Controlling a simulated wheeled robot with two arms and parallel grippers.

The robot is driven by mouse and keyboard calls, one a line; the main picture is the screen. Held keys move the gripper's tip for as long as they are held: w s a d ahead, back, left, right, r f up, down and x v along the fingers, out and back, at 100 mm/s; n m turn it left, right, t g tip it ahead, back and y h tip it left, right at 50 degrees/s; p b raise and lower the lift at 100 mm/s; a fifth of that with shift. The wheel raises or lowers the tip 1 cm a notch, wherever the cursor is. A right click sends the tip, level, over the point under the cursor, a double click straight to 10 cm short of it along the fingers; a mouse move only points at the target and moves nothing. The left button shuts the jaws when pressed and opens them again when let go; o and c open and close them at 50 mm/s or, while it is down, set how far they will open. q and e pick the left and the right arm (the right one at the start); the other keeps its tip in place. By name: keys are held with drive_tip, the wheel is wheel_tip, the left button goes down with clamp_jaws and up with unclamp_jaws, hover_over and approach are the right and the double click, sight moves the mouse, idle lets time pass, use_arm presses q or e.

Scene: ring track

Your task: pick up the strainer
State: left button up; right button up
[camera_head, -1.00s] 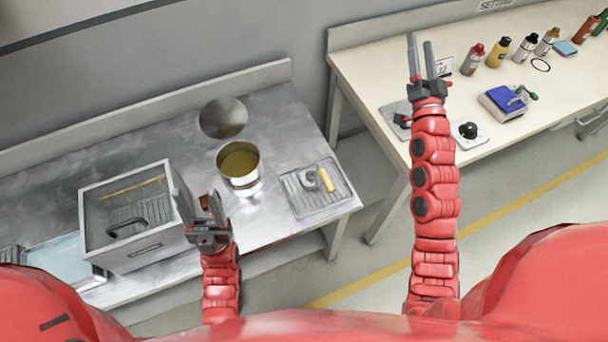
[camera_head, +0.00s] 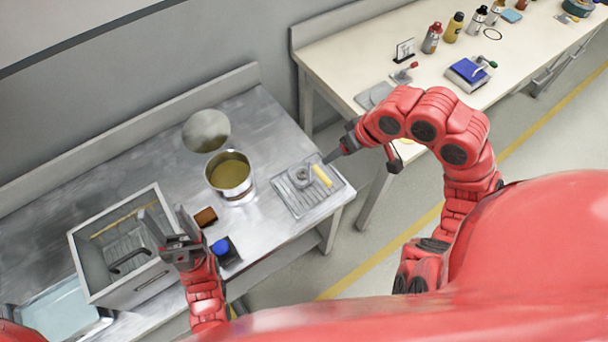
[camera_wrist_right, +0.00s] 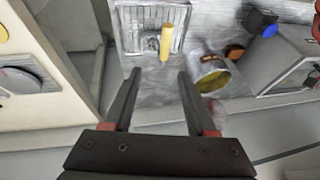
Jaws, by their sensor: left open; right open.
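I cannot tell for sure which thing is the strainer. A ridged grey tray (camera_head: 290,203) at the bench's right end holds a grey round piece (camera_head: 300,176) and a yellow cylinder (camera_head: 321,176). The tray (camera_wrist_right: 128,45) and yellow cylinder (camera_wrist_right: 167,42) also show in the right wrist view. A metal pot (camera_head: 230,178) with a yellowish inside stands left of the tray. My right gripper (camera_head: 338,152) is near the tray's right edge; in the wrist view it (camera_wrist_right: 158,75) is open and empty, pointing toward the tray. My left gripper (camera_head: 168,220) is open over the grey box's right side.
The open grey box (camera_head: 130,285) holds a black handle. A brown block (camera_head: 205,217) and a blue-topped black item (camera_head: 222,247) lie right of it. A round disc (camera_head: 206,130) is behind the pot. The cream table (camera_head: 375,50) with bottles stands right, across a gap.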

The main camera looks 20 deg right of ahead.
sight(319, 168)
drive_tip(key=b+x, duration=0.1)
drive_tip(key=x, duration=0.9)
drive_tip(key=shift+a+f, duration=0.3)
drive_tip(key=p+x, duration=0.1)
drive_tip(key=x, duration=0.2)
drive_tip(key=shift+s+a+f, duration=0.15)
drive_tip(key=shift+s+a, duration=0.05)
drive_tip(key=shift+w+f, duration=0.2)
drive_tip(key=shift+f, duration=0.2)
clamp_jaws()
idle(0.3)
